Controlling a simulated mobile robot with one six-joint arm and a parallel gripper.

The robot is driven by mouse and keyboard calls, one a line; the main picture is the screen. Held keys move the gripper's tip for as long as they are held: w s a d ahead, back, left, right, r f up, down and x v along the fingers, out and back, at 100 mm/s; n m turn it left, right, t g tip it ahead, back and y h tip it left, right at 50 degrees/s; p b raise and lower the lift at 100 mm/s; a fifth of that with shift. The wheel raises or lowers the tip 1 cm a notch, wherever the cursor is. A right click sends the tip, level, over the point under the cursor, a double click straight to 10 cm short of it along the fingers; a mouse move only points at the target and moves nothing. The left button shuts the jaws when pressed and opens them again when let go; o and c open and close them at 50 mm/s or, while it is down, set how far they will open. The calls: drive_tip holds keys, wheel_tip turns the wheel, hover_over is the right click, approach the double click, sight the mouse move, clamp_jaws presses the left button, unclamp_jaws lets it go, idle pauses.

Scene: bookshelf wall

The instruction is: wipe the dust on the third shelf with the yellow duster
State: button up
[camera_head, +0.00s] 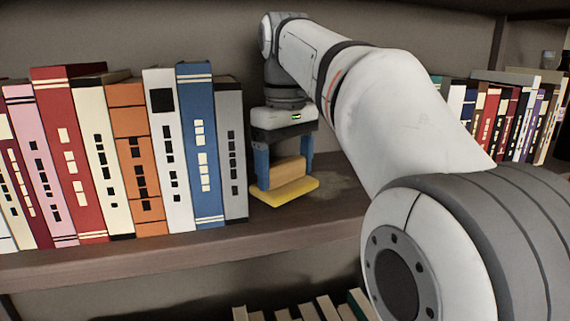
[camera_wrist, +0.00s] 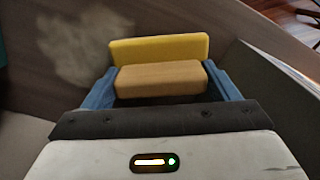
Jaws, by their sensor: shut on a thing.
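My gripper (camera_head: 283,168) is shut on the wooden block handle of the yellow duster (camera_head: 285,191), with one blue finger on each side. The duster's yellow pad is at or just above the shelf (camera_head: 200,246); I cannot tell if it touches. The duster also shows in the wrist view (camera_wrist: 158,49), with my gripper (camera_wrist: 160,82) around its tan handle. A pale dust patch (camera_head: 338,184) lies on the shelf to the right of the duster. In the wrist view the dust (camera_wrist: 85,45) is left of the duster.
A row of books stands left of the duster, ending in a grey book (camera_head: 231,150) close beside my gripper. More books (camera_head: 500,120) stand at the far right behind my arm. Books also stand on the shelf below (camera_head: 310,308). My arm hides part of the shelf.

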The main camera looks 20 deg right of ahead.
drive_tip(key=shift+f+b, duration=0.3)
drive_tip(key=shift+f, duration=0.25)
